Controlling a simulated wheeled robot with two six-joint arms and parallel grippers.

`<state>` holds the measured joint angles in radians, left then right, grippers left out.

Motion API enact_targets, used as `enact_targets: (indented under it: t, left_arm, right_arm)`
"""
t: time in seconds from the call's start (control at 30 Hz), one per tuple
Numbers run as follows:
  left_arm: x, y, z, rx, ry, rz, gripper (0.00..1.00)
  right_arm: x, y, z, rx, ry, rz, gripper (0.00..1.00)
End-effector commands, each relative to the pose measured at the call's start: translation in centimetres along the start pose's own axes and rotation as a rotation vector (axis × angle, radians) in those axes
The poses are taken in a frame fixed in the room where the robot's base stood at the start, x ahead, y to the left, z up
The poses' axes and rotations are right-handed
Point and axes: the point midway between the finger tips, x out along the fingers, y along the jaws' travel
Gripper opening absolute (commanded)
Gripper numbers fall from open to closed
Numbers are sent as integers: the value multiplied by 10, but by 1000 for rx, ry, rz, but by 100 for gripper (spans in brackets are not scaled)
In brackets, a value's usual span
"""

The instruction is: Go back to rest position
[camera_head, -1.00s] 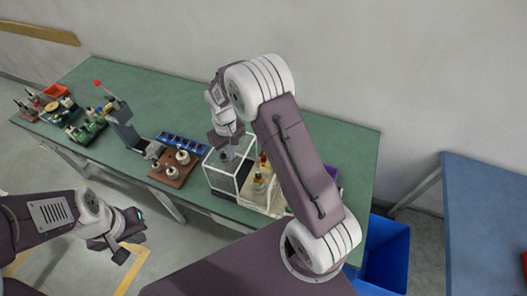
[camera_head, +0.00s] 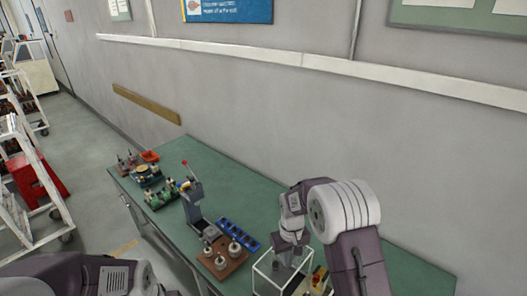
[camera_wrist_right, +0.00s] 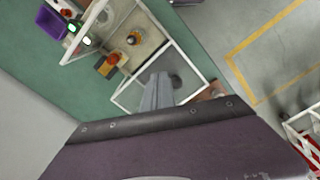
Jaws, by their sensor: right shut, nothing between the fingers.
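My right gripper (camera_head: 288,256) is shut and empty. It points down at the white-framed clear box (camera_head: 262,272) on the green bench, and its fingertips appear at or inside the open top. In the right wrist view the shut grey fingers (camera_wrist_right: 158,92) lie across the white frame (camera_wrist_right: 196,58); their exact depth cannot be told. My left arm (camera_head: 105,276) shows only at the lower left of the head view, and its gripper is out of the picture.
The green bench (camera_head: 235,192) holds a brown board with pegs (camera_head: 222,262), a blue tray (camera_head: 238,234), a grey machine with a red knob (camera_head: 194,202) and small parts. A purple bin (camera_wrist_right: 50,22) stands near the box. White racks (camera_head: 28,180) stand at left.

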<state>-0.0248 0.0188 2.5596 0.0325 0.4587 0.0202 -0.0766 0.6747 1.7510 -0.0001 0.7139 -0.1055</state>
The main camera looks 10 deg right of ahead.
Motion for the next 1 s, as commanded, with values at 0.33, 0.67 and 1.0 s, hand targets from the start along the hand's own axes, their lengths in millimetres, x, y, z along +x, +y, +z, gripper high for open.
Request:
enact_targets:
  t: [0.33, 0.67, 1.0]
  left_arm:
    - [168, -3, 18, 0, -2, 0, 0]
    - [161, -3, 17, 0, 0, 0, 0]
    - [162, -3, 17, 0, -1, 0, 0]
  right_arm:
    - [84, 1, 98, 102, 136, 4, 0]
    - [105, -10, 170, 207, 105, -9, 0]
    - [105, -10, 169, 206, 103, -9, 0]
